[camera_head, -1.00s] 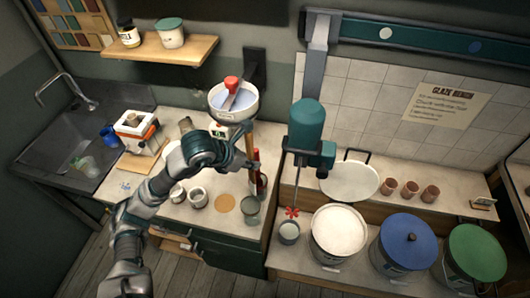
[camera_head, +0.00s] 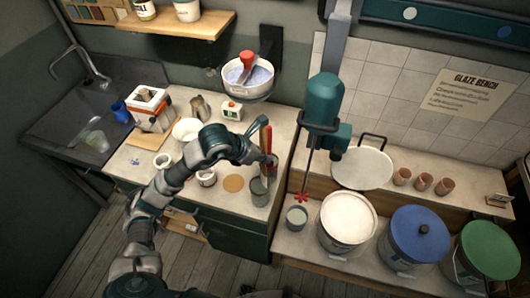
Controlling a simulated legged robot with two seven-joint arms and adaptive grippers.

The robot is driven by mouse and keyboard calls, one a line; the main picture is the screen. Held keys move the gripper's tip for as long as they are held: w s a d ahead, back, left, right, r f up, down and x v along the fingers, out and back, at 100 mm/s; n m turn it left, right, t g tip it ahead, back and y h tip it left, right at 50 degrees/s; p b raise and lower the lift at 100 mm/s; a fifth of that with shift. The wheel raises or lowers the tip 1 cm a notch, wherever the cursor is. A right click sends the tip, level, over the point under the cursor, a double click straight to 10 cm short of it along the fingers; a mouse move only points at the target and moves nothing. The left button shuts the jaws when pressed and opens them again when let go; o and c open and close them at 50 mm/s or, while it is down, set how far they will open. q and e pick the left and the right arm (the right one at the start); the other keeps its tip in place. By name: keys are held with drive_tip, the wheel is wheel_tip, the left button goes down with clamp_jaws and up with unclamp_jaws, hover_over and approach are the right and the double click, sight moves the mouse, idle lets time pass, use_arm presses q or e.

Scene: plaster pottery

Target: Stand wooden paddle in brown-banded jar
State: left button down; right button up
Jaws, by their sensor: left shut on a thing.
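My left gripper (camera_head: 259,154) is shut on the wooden paddle (camera_head: 266,137), an orange-brown stick held upright near the right end of the counter. The paddle's upper part rises above the gripper, and its lower part is partly hidden. Just below stands a grey-green jar (camera_head: 259,192), with a reddish upright piece close behind it. I cannot make out a brown band on this jar, nor whether the paddle's lower end is inside a jar. My right gripper is not in view.
A wall-mounted bowl (camera_head: 262,84) hangs behind. A teal mixer (camera_head: 322,105) stands to the right, above a small grey cup (camera_head: 297,215). Large buckets (camera_head: 418,232) fill the lower right.

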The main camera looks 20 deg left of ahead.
use_arm(q)
drive_tip(key=f+b, duration=0.4)
drive_tip(key=f, duration=0.1)
drive_tip(key=f+b, duration=0.2)
drive_tip(key=shift+a+f, duration=0.2)
drive_tip(key=shift+a, duration=0.8)
drive_tip(key=c, duration=1)
unclamp_jaws()
drive_tip(key=shift+a+f, duration=0.1)
drive_tip(key=shift+a, duration=0.15)
approach(262, 168)
drive_tip(key=shift+s+a, duration=0.1)
drive_tip(key=shift+a, duration=0.75)
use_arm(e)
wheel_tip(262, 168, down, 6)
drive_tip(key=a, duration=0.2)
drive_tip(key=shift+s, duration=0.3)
